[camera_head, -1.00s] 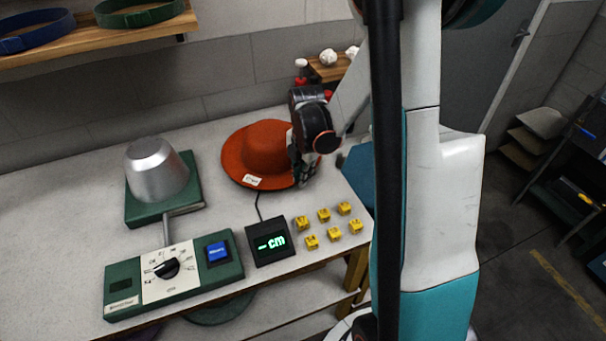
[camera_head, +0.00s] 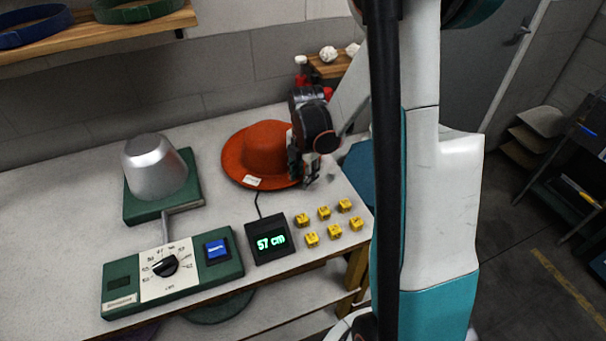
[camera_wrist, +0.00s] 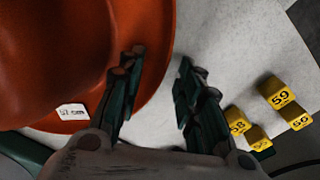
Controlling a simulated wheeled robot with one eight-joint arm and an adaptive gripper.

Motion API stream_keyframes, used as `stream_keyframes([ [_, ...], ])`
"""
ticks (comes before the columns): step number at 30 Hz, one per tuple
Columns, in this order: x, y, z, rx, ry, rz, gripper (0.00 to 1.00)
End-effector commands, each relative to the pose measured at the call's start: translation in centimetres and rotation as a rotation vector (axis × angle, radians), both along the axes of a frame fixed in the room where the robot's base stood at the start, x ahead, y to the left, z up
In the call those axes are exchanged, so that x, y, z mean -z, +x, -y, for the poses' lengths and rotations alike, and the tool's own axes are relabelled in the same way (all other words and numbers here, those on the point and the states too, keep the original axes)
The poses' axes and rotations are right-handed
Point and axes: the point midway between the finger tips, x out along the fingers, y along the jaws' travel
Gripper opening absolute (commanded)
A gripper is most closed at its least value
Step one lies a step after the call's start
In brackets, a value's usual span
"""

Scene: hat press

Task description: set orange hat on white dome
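The orange hat (camera_head: 262,152) lies brim down on the table, with a white tag on its brim. In the wrist view the hat (camera_wrist: 55,55) fills the left side and its tag (camera_wrist: 72,111) reads 57 cm. A dome (camera_head: 156,168), silvery grey rather than white, stands bare on a green base at the left. My gripper (camera_head: 303,172) is at the right edge of the hat, pointing down. In the wrist view my gripper (camera_wrist: 160,92) has its fingers apart, the left one over the brim and the right one over bare table. Whether a finger touches the brim cannot be told.
A black display (camera_head: 269,242) reads 57 cm. A green control box (camera_head: 120,285) with a dial and blue button (camera_head: 217,250) stands in front of the dome. Several yellow numbered cubes (camera_head: 323,213) lie right of the display. A wooden shelf (camera_head: 100,40) hangs at upper left.

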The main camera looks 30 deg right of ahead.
Motion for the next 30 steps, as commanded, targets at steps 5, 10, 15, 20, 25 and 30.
stream_keyframes([
  [5, 0.0, 0.0, 0.0, 0.0, 0.0, 0.0, 0.33],
  [10, -0.9, -0.1, 0.0, 0.0, 0.0, 0.0, 0.33],
  [15, -3.4, -0.2, 0.0, 0.0, 0.0, 0.0, 0.33],
  [20, -6.6, -0.4, 0.0, 0.0, 0.0, 0.0, 0.33],
  [25, -9.5, -0.5, 0.1, 0.0, 0.0, 0.0, 0.33],
  [30, -11.3, -0.5, 0.1, 0.0, 0.0, 0.0, 0.33],
])
